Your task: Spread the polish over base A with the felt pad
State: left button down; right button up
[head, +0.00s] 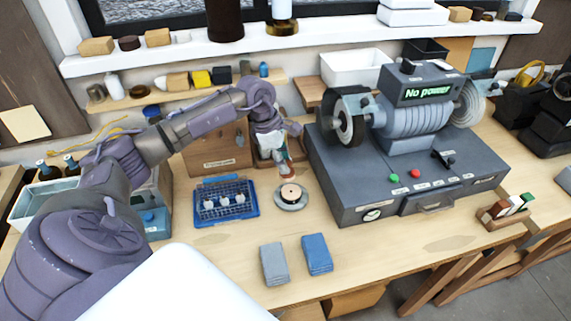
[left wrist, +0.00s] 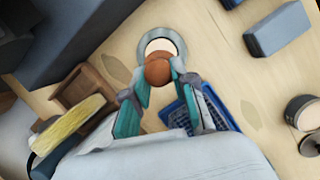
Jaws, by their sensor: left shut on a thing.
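My left gripper (head: 284,162) reaches down over the bench from the left. In the left wrist view its teal fingers (left wrist: 158,88) are shut on a rounded brown thing (left wrist: 157,72), seemingly the felt pad's grip. A round grey base (head: 291,203) with a cream disc on top stands on the bench just below and in front of the gripper. It also shows in the left wrist view (left wrist: 180,44), partly covered by the brown thing. I cannot tell whether the pad touches it. No label A is readable. My right gripper is out of view.
A blue tray (head: 240,212) with white pieces lies left of the base. The grey grinder (head: 350,205), reading "No power", stands close on the right. A grey block (head: 273,264) and a blue block (head: 317,254) lie in front. A wooden box (head: 205,157) stands behind.

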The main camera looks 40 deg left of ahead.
pick_arm(q)
jog(key=shift+r, duration=0.45)
jog(key=shift+s+d+r+p, duration=0.3)
jog(key=shift+d+r+p, duration=0.05)
jog(key=shift+r+p, duration=0.15)
jog(key=s+d+r+p, duration=0.2)
jog(key=s+d+r, duration=0.1)
jog(key=d+r, duration=0.1)
jog(key=shift+d, duration=0.1)
dwell(0.5)
